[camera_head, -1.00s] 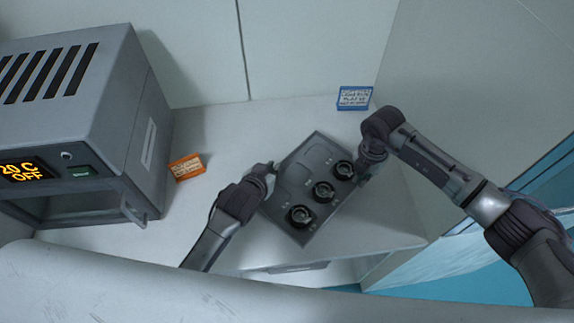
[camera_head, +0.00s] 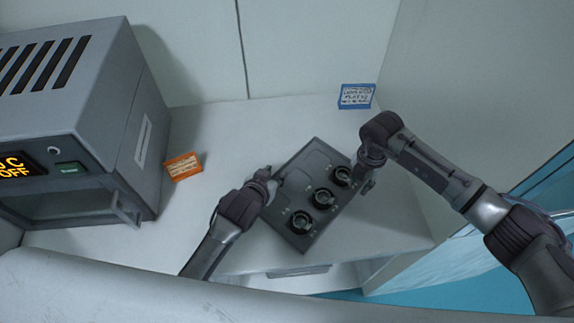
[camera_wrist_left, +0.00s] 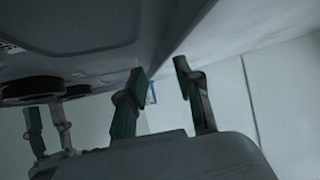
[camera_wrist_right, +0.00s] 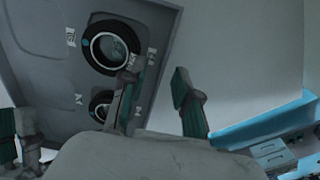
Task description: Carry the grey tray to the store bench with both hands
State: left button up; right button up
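The grey tray (camera_head: 291,224) lies tilted in the picture on a pale bench, with three round black-rimmed pieces (camera_head: 322,198) in a row on it. My left gripper (camera_head: 270,181) is at its left edge. In the left wrist view its fingers (camera_wrist_left: 158,92) are apart, on either side of the tray's edge (camera_wrist_left: 160,45). My right gripper (camera_head: 366,176) is at the tray's right edge. In the right wrist view its fingers (camera_wrist_right: 156,98) are also apart, with the tray's edge between them. Whether any finger touches the tray is hard to tell.
A grey oven-like unit (camera_head: 150,110) with an orange display stands at left. An orange labelled box (camera_head: 183,166) is beside it; a blue labelled box (camera_head: 356,96) is at the back. A wall rises at right. Bare bench (camera_head: 250,125) lies behind the tray.

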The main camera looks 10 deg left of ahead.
jog(key=shift+d, duration=0.1)
jog(key=shift+r, duration=0.1)
notch_tip(320, 180, up, 7)
jog(key=shift+r, duration=0.1)
pick_arm(q)
jog(key=v, duration=1.2)
